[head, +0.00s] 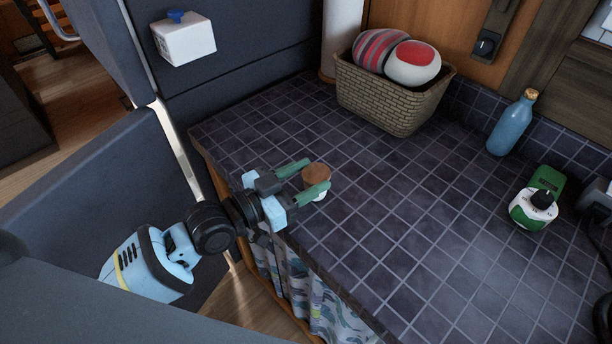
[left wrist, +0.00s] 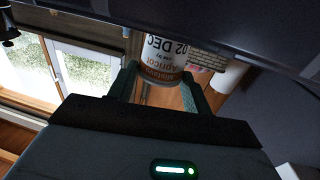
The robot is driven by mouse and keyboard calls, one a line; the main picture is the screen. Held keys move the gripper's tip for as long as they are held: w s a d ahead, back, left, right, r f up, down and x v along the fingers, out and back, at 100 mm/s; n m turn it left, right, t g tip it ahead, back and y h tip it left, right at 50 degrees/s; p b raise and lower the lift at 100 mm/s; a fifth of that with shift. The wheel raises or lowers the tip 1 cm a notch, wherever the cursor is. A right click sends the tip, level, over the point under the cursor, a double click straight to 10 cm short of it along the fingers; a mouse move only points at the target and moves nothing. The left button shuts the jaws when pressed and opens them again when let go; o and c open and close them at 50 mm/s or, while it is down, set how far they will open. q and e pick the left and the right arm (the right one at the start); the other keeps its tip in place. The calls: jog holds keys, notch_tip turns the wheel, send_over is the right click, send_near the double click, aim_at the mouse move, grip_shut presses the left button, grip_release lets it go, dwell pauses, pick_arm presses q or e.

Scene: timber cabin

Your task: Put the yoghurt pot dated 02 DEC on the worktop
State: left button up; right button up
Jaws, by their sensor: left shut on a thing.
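The yoghurt pot (head: 316,178) has a brown lid and a pale body. In the left wrist view its label (left wrist: 165,58) appears upside down and reads 02 DEC and Apricot. My left gripper (head: 303,180) is shut on the pot, with one green finger on each side. In the head view the pot is over the near left part of the dark tiled worktop (head: 400,210), close to its front edge. I cannot tell whether its base touches the tiles. My right gripper is not in view.
A wicker basket (head: 388,103) with round cushion-like things stands at the back. A blue corked bottle (head: 510,125) and a green and white device (head: 537,203) stand at the right. A white box (head: 184,40) is at the upper left. The worktop's middle is clear.

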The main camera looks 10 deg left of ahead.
pick_arm(q)
jog(key=shift+f, duration=0.1)
jog(key=o, duration=1)
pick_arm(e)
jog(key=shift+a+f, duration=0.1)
pick_arm(q)
jog(key=shift+o, duration=0.2)
jog(key=shift+r, duration=0.2)
jog(key=b+v, duration=0.1)
jog(key=v, duration=1.1)
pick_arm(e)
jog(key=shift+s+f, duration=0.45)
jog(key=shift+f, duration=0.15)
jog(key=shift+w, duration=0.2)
pick_arm(q)
jog(key=shift+f, duration=0.1)
